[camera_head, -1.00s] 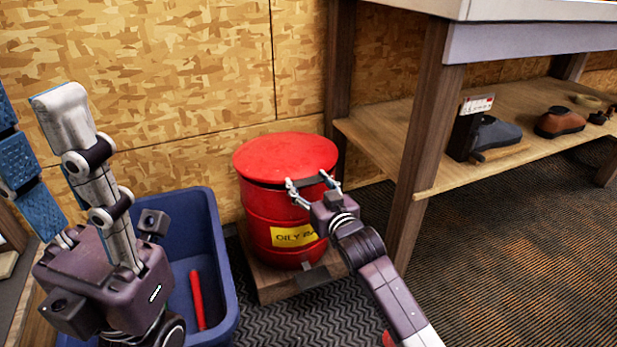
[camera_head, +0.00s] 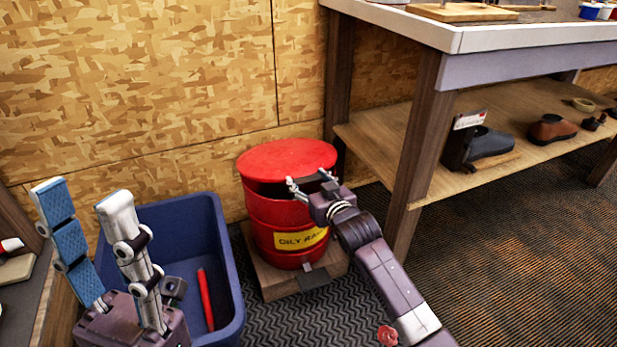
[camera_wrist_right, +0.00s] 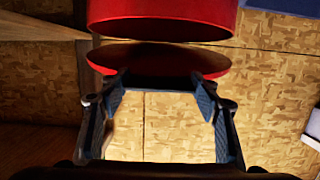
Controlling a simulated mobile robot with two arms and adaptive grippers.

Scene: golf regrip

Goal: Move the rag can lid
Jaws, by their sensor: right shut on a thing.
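The rag can lid (camera_head: 285,157) is a round red disc on top of the red rag can (camera_head: 268,212), which has a yellow "OILY RA…" label. The lid is tilted, its front edge raised with a dark gap below. My right gripper (camera_head: 309,181) is at the front edge of the lid, shut on it; its fingers partly hide the rim. In the right wrist view the lid (camera_wrist_right: 160,58) shows between the fingertips (camera_wrist_right: 162,84), apart from the can body (camera_wrist_right: 160,18). My left gripper (camera_head: 82,194) is open and empty, above the left of the blue bin.
The blue bin (camera_head: 226,262) stands left of the can with a red stick (camera_head: 205,298) in it. The can stands on a low wooden base (camera_head: 285,284) with a pedal. A workbench (camera_head: 428,140) with a lower shelf of shoes is at right. Open floor lies front right.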

